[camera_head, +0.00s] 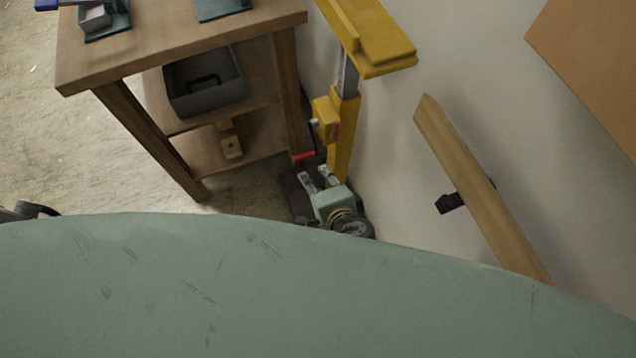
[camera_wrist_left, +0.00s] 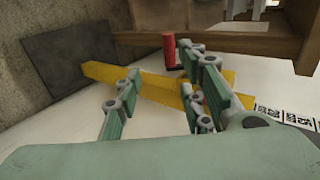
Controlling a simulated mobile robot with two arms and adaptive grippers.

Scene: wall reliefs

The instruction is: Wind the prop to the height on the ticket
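The yellow prop (camera_head: 341,150) stands against the wall, with a flat yellow head (camera_head: 375,40), a grey inner post (camera_head: 348,75) and a yellow box (camera_head: 325,112) on its side. A red crank handle (camera_head: 303,157) sticks out low, towards the bench. My left gripper (camera_head: 319,178) is just below the handle, near the prop's foot. In the left wrist view, my left gripper (camera_wrist_left: 163,65) has its fingers spread, and the red handle (camera_wrist_left: 169,50) shows beyond them, near the right finger. I see no contact. The yellow post (camera_wrist_left: 150,85) runs behind the fingers. I cannot make out a ticket.
A wooden bench (camera_head: 180,45) stands close left of the prop, with a grey bin (camera_head: 204,82) on its shelf. A wooden rail (camera_head: 475,185) runs along the wall at right. A dark base plate (camera_wrist_left: 75,60) lies at the prop's foot. Floor left is open.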

